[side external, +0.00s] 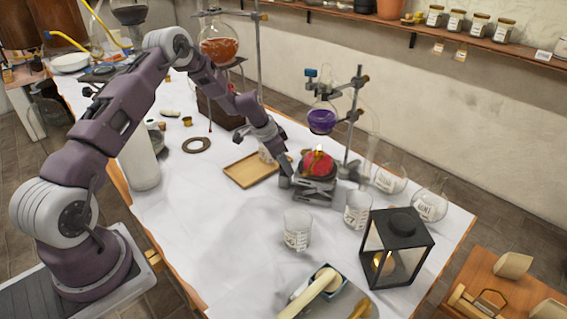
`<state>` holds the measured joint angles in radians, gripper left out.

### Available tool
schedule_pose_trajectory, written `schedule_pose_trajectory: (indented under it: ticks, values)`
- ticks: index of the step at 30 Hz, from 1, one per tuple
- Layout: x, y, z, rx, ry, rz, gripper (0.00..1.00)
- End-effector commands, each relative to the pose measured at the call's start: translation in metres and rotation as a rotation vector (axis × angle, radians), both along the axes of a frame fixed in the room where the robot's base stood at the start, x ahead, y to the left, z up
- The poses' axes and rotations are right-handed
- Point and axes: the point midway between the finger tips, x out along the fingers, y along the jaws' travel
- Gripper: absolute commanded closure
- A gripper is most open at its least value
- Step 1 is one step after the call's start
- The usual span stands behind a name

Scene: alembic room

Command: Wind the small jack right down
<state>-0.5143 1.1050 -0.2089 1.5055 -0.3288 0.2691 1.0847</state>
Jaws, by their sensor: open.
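The small jack (308,190) is a dark grey metal stand on the white-covered table, right of centre. A round red burner (318,165) with a small flame-like tip sits on its top plate. My gripper (284,172) is at the left side of the jack, pointing down, close to the burner. I cannot tell whether it touches the jack. The jack's knob is not clear in this view. The gripper's fingers are small and partly hidden against the jack.
A flask of purple liquid (321,120) hangs from a stand just behind the jack. A wooden tray (246,174) lies to the left. Glass beakers (297,230) and a black lantern (398,246) stand in front. The table's front left is clear.

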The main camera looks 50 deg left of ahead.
Motion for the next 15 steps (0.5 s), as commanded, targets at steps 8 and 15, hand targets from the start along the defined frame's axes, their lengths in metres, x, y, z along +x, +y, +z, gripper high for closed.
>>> schedule_pose_trajectory:
  ticks: [8, 15]
  values:
    - [-0.0001, -0.0001, 0.0005, 0.000, 0.000, 0.000, 0.79]
    - [-0.0002, -0.0001, 0.0007, 0.000, 0.000, 0.002, 1.00]
